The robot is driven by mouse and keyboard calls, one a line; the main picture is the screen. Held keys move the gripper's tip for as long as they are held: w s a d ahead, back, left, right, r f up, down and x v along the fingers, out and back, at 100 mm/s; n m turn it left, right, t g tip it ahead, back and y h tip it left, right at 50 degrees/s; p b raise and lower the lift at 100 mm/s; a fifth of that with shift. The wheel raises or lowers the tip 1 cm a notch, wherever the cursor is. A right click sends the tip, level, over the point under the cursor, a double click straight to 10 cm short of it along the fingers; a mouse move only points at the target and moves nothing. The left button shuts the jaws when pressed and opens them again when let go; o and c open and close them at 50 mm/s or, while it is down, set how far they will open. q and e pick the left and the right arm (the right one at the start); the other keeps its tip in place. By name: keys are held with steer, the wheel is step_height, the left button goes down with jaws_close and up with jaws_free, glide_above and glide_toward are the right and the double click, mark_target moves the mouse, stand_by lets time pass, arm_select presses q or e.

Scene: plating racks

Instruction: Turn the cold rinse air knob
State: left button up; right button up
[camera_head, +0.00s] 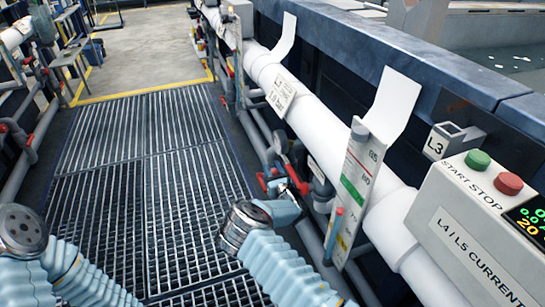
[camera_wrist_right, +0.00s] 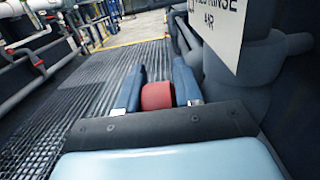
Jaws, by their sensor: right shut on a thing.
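A red knob (camera_wrist_right: 157,96) sits between the two blue-grey fingers of my right gripper (camera_wrist_right: 157,88) in the right wrist view. The fingers are shut on its sides. A white sign (camera_wrist_right: 214,30) above and to the right of it reads RINSE AIR, its left part cut off. In the head view my right gripper (camera_head: 291,181) is at the pipework beside the floor grating, among red valve parts. My own wrist hides part of that spot. My left arm shows at the lower left of the head view, but its gripper is out of view.
A thick white pipe (camera_head: 320,115) runs along the dark tank wall, with hanging tags. A control box (camera_head: 480,235) with green and red buttons stands at the right. A gauge panel (camera_head: 354,190) hangs near my right arm. The floor grating (camera_head: 140,150) is clear.

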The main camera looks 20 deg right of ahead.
steer(key=shift+f+g, duration=0.3)
steer(key=shift+g, duration=0.1)
steer(key=shift+d+f, duration=0.1)
steer(key=shift+f, duration=0.15)
arm_select(q)
steer(key=shift+r, duration=0.5)
arm_select(e)
steer(key=shift+r+g, duration=0.15)
steer(key=shift+g, duration=0.25)
steer(key=shift+r, duration=0.1)
steer(key=o, duration=0.7)
steer(key=shift+d, duration=0.1)
